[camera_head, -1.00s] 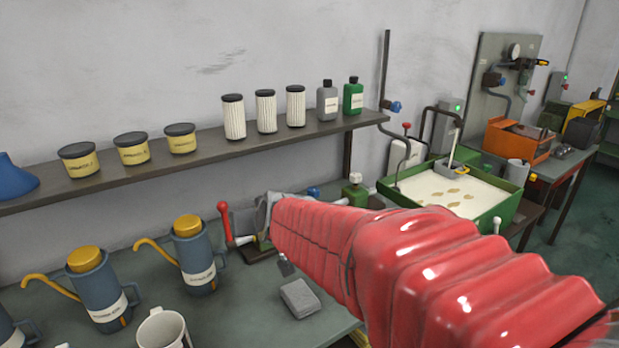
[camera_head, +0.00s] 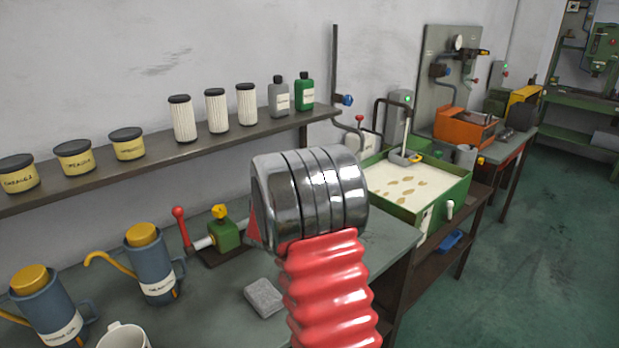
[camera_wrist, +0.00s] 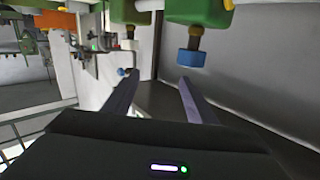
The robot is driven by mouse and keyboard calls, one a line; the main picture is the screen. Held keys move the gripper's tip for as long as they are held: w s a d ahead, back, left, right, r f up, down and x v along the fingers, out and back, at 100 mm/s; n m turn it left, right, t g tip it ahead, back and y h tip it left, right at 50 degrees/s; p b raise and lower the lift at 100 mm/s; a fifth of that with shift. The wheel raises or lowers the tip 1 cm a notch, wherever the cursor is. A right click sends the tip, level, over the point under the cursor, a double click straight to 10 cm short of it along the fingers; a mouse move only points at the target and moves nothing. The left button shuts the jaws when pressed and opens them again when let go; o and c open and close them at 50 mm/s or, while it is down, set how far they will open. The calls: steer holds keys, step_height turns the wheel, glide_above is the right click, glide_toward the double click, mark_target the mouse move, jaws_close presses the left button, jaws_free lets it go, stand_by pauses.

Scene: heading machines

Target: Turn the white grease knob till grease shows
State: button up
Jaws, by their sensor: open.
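In the wrist view my gripper (camera_wrist: 158,78) is open, its two fingers apart with nothing between them. Ahead of it, a pale knob that looks like the white grease knob (camera_wrist: 129,44) hangs below a green block. A blue knob (camera_wrist: 192,57) under a larger green block (camera_wrist: 197,12) is nearer the right finger. The view appears upside down. I see no finger touching a knob. In the head view my metal wrist covers the white knob and my fingertips. A yellow knob (camera_head: 219,211) tops a green block (camera_head: 225,235) left of my wrist.
A red-tipped lever (camera_head: 182,227) stands beside the green block. Oil cans (camera_head: 154,262), a mug (camera_head: 124,337) and a grey block (camera_head: 263,297) are on the bench. A shelf (camera_head: 95,178) holds jars and filters. A green tank (camera_head: 440,207) stands right.

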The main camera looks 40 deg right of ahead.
steer(key=s+d+f+m+g+h, duration=0.1)
steer(key=s+d+f+h, duration=0.1)
steer(key=d+f, duration=0.3)
steer(key=shift+d+g+h, duration=0.2)
steer(key=shift+g+h, duration=0.1)
steer(key=shift+g, duration=0.1)
steer(key=shift+f, duration=0.1)
steer(key=x, duration=1.3)
steer(key=shift+w+d, duration=0.1)
steer(key=shift+d, duration=0.25)
steer(key=shift+c, duration=0.4)
steer(key=c, duration=0.9)
steer(key=shift+a, duration=0.3)
steer(key=shift+c, duration=0.4)
steer(key=shift+d, duration=0.25)
